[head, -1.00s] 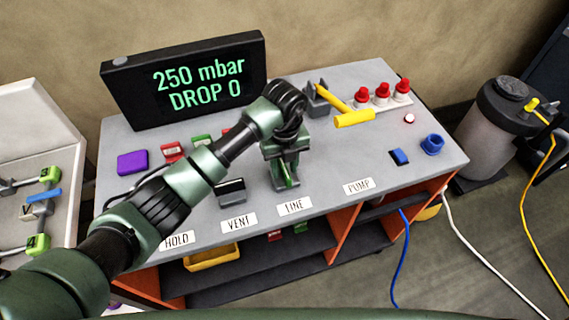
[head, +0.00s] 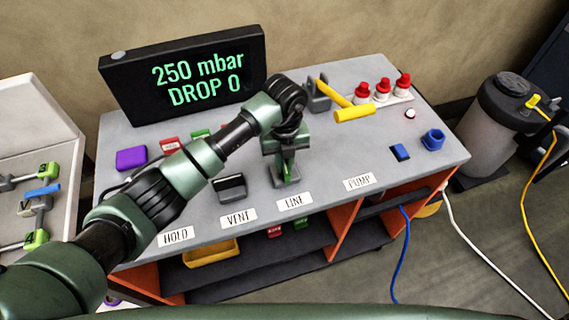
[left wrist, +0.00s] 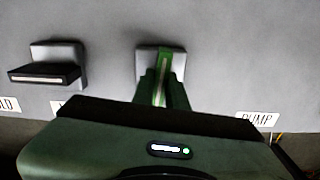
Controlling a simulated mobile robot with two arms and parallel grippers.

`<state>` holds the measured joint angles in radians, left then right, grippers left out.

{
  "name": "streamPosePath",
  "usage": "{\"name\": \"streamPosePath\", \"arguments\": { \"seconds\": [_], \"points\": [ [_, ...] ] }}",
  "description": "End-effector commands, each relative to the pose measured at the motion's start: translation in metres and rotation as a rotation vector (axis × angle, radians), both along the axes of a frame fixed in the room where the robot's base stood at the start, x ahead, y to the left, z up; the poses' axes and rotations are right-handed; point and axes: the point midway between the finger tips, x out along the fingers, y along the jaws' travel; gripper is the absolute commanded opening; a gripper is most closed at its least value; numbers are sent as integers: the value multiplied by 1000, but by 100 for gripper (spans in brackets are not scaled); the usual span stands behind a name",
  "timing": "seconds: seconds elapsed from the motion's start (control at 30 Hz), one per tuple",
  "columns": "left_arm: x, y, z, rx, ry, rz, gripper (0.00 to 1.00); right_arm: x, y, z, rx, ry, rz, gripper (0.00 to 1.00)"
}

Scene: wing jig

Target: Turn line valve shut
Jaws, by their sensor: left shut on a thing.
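The line valve (head: 279,183) stands on the grey bench top behind the LINE label (head: 295,201). In the left wrist view its green handle (left wrist: 171,66), with a pale stripe, rises from a grey base. My left gripper (head: 285,165) points down over this valve and is shut on its handle. In the left wrist view the gripper (left wrist: 162,95) has a finger on each side of the handle, and its body hides the lower part. My right gripper is not in view.
The vent valve (head: 230,189), with a dark handle, stands just left of the line valve. A yellow-handled valve (head: 354,113) and several red-capped fittings (head: 381,90) are at the back right. The display (head: 185,75) reads 250 mbar, DROP 0.

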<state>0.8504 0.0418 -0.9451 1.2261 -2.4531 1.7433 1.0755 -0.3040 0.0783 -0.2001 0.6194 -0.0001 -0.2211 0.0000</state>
Motion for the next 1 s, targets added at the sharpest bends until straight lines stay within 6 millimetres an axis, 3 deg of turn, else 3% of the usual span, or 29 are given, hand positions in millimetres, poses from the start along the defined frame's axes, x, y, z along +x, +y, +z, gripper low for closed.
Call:
{"name": "streamPosePath", "arguments": {
  "seconds": [1.0],
  "points": [
    [3, 0, -4, 2, -9, -930, 0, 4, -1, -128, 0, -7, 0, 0]
  ]
}}
